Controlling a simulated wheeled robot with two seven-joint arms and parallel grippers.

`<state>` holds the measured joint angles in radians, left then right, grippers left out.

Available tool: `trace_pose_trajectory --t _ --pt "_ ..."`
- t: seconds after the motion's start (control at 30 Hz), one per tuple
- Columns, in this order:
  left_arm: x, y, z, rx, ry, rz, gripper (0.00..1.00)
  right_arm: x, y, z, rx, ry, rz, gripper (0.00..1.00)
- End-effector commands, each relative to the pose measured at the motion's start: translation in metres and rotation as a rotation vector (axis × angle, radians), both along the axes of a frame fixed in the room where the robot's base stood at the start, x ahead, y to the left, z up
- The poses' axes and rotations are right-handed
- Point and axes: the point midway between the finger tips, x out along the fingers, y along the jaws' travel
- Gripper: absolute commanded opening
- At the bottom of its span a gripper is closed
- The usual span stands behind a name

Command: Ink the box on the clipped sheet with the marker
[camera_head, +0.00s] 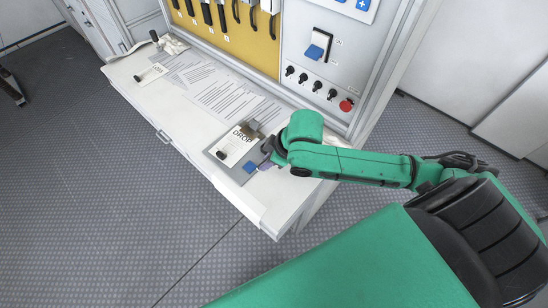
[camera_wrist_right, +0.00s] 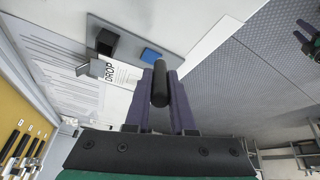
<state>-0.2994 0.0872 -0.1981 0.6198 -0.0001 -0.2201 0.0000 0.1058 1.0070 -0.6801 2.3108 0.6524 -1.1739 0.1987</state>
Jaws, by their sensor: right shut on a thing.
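The sheet (camera_head: 235,146), lettered DROP, lies on a grey board (camera_head: 213,152) near the right end of the white counter. It also shows in the right wrist view (camera_wrist_right: 120,74), partly hidden by my fingers. A small dark patch (camera_head: 221,155) shows on the sheet's lower left; I cannot tell if it is the box. A dark block (camera_head: 250,127) is at the sheet's upper edge. My right gripper (camera_head: 266,164) is beside the board's right edge. In the wrist view it is shut on a black cylinder, the marker (camera_wrist_right: 160,82). My left gripper is not in view.
A blue pad (camera_head: 250,167) lies on the board's right side, close to my right gripper. Printed papers (camera_head: 215,88) cover the middle of the counter (camera_head: 185,128). A second lettered card (camera_head: 152,73) lies at the left. A panel with knobs and a red button (camera_head: 346,105) rises behind.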

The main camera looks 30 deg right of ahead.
Motion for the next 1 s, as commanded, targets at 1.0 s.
trace_pose_trajectory --t 1.0 --pt "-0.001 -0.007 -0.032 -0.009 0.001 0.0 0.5 0.065 -0.004 -0.035 0.132 -0.075 0.794 0.0"
